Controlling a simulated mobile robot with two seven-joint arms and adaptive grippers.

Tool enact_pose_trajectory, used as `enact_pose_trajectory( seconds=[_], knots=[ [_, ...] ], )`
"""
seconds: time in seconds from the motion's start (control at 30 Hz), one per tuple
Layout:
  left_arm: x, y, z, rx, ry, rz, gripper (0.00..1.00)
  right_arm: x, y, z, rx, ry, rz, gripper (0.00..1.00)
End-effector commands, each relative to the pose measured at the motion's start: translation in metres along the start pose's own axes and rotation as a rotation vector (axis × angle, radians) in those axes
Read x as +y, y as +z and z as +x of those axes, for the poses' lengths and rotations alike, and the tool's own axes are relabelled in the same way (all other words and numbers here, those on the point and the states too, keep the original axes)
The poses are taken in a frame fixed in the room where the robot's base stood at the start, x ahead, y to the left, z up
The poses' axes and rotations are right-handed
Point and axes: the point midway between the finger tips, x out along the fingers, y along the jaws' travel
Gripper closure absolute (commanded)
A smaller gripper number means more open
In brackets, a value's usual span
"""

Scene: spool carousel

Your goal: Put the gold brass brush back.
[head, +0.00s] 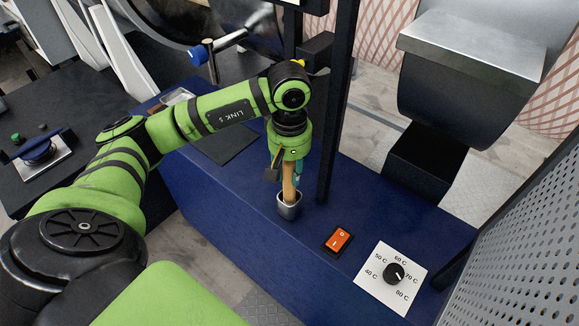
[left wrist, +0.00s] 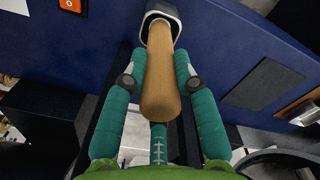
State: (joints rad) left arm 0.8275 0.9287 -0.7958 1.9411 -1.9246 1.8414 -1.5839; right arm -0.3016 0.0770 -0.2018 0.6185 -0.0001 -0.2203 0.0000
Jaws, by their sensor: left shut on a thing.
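The brush shows as a tan wooden handle (head: 288,182), with its lower end inside a small metal-rimmed cup (head: 289,210) on the blue bench. Its brass end is hidden. My left gripper (head: 287,172) points down above the cup and is shut on the handle. In the left wrist view the handle (left wrist: 160,85) runs between the teal fingers of my left gripper (left wrist: 160,62) into the cup (left wrist: 172,15). I cannot tell how deep the brush sits in the cup. My right gripper is not in view.
An orange rocker switch (head: 338,239) and a temperature dial (head: 394,272) lie right of the cup on the blue bench (head: 240,205). A dark upright post (head: 336,110) stands close behind the cup. A perforated grey panel (head: 525,230) bounds the right side.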

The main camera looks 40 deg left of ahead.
Motion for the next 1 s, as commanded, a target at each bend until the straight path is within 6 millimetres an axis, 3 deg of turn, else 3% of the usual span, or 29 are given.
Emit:
enact_pose_trajectory(
  seconds=[0.3,0.33,0.37,0.83,1.0],
  knots=[
    [0.000,0.000,0.005,0.000,0.000,0.000,1.00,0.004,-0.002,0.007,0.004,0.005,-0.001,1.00],
    [0.000,0.000,0.003,0.000,0.000,0.000,0.59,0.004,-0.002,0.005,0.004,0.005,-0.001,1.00],
    [0.000,0.000,0.003,0.000,0.000,0.000,0.47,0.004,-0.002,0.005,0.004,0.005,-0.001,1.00],
    [0.001,-0.001,-0.004,0.001,0.002,0.000,0.47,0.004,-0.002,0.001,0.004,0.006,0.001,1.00],
    [0.002,-0.002,-0.033,0.006,0.007,-0.001,0.47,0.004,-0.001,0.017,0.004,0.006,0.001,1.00]
  ],
)
